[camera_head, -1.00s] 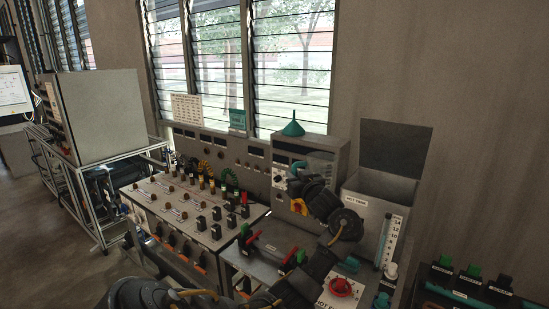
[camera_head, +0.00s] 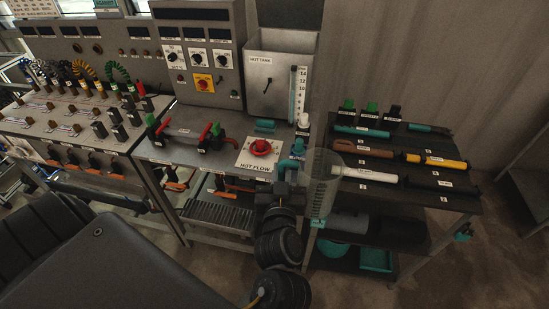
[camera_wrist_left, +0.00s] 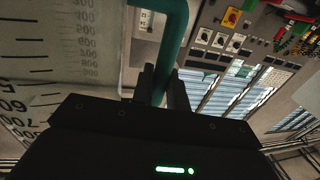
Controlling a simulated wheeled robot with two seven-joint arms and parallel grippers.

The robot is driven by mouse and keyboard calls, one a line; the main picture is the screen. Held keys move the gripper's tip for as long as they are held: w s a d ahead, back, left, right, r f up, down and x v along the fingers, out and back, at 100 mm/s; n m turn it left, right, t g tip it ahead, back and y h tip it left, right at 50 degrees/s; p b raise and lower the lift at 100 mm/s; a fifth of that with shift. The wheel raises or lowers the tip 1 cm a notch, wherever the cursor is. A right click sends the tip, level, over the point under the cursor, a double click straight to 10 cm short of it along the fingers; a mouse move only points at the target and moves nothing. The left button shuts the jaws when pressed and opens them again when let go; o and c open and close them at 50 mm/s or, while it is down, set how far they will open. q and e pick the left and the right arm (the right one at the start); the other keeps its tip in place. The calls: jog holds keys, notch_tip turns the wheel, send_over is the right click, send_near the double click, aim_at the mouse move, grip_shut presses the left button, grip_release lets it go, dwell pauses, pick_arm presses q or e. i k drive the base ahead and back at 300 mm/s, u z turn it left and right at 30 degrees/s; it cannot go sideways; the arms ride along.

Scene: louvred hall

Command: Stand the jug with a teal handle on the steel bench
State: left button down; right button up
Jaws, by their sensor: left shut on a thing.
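The jug (camera_head: 323,186) is clear, with printed scale marks and a teal handle (camera_head: 291,165). My left gripper (camera_head: 283,186) is shut on the handle, on the jug's left side. The jug looks upright, in front of the gap between the steel bench (camera_head: 172,156) and the dark rack to its right. I cannot tell its exact height over the bench edge. In the left wrist view the handle (camera_wrist_left: 172,40) runs between the fingers (camera_wrist_left: 162,87), and the marked jug wall (camera_wrist_left: 45,50) fills the left side. My right gripper is not in view.
The bench carries a red HOT FLOW knob (camera_head: 261,147), red-handled valves (camera_head: 209,136) and a hot tank (camera_head: 275,80) behind. The dark rack (camera_head: 455,195) at right holds several tools. Bare bench top shows at the front left.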

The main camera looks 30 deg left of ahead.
aim_at(177, 115)
jog(key=u, duration=0.4)
jog(key=k, duration=0.5)
jog(key=u, duration=1.5)
jog(key=i, duration=1.7)
jog(key=z, duration=1.1)
jog(key=i, duration=0.35)
jog(key=z, duration=0.25)
